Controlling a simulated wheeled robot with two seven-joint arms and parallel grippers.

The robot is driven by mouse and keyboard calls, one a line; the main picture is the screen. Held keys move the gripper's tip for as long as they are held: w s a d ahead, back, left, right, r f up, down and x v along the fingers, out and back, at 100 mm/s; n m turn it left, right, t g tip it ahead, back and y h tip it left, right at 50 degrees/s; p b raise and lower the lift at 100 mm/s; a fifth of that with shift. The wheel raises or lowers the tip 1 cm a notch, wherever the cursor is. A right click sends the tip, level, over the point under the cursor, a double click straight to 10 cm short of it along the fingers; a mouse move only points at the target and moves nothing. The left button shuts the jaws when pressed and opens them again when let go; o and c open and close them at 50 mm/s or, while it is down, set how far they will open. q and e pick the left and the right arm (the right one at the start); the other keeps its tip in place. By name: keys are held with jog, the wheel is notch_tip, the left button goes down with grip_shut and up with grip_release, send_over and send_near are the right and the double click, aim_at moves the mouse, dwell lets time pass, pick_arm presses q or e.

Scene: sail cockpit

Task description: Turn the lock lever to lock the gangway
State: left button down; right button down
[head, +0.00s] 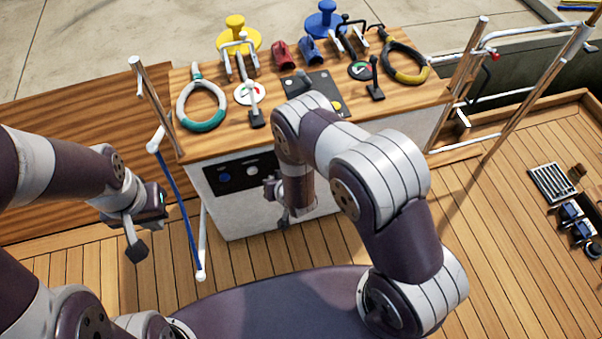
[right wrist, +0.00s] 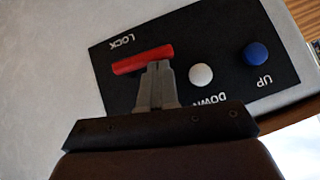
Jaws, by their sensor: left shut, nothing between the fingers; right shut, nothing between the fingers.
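The red lock lever (right wrist: 142,60) shows in the right wrist view on a black panel (right wrist: 110,75), beside upside-down LOCK lettering. It lies nearly level in that picture, slightly tilted. My right gripper's fingers (right wrist: 158,70) are shut, with their tips at the lever's lower edge, overlapping its middle; I cannot tell if they touch it. In the head view my right arm hides the lever, and the right gripper (head: 284,218) is in front of the console (head: 222,212). My left gripper (head: 136,250) is shut and empty, left of the console.
On the panel are a white button (right wrist: 201,75) by DOWN and a blue button (right wrist: 256,54) by UP. Ropes, winches and levers crowd the console top. A blue-and-white rail (head: 178,200) stands between my left gripper and the console. Deck (head: 520,210) at right is mostly clear.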

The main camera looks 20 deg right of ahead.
jog(key=shift+s+a+f, duration=0.1)
jog(key=shift+a+f, duration=0.05)
jog(key=shift+f, duration=0.05)
dwell(0.6)
